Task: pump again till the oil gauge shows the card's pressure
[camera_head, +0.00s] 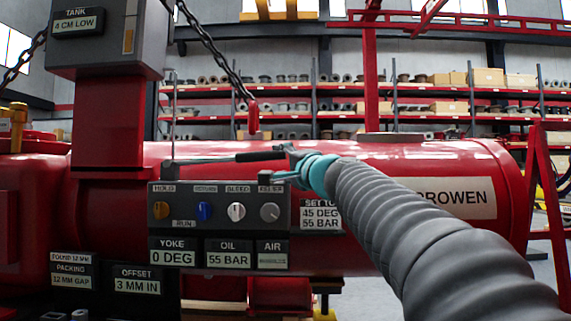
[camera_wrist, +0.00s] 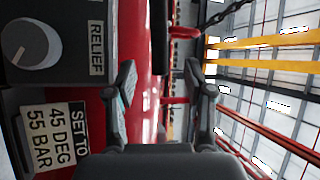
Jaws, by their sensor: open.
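The card (camera_head: 321,215) reads SET TO 45 DEG, 55 BAR; it also shows sideways in the wrist view (camera_wrist: 53,135). The oil gauge (camera_head: 229,252) reads 55 BAR. The yoke gauge (camera_head: 173,252) reads 0 DEG. The pump lever (camera_head: 262,156) lies about level above the control panel, its black grip pointing right. My gripper (camera_head: 284,164) is open at the grip's right end. In the wrist view my fingers (camera_wrist: 160,70) stand apart, with a dark bar, likely the grip, beyond and between their tips. Whether they touch it I cannot tell.
The panel (camera_head: 218,188) carries several knobs, including the relief knob (camera_head: 270,212) just below my gripper. A red hook (camera_head: 253,117) hangs on a chain above the lever. The large red cylinder (camera_head: 420,160) lies behind. A tank box (camera_head: 108,35) reads 4 CM LOW.

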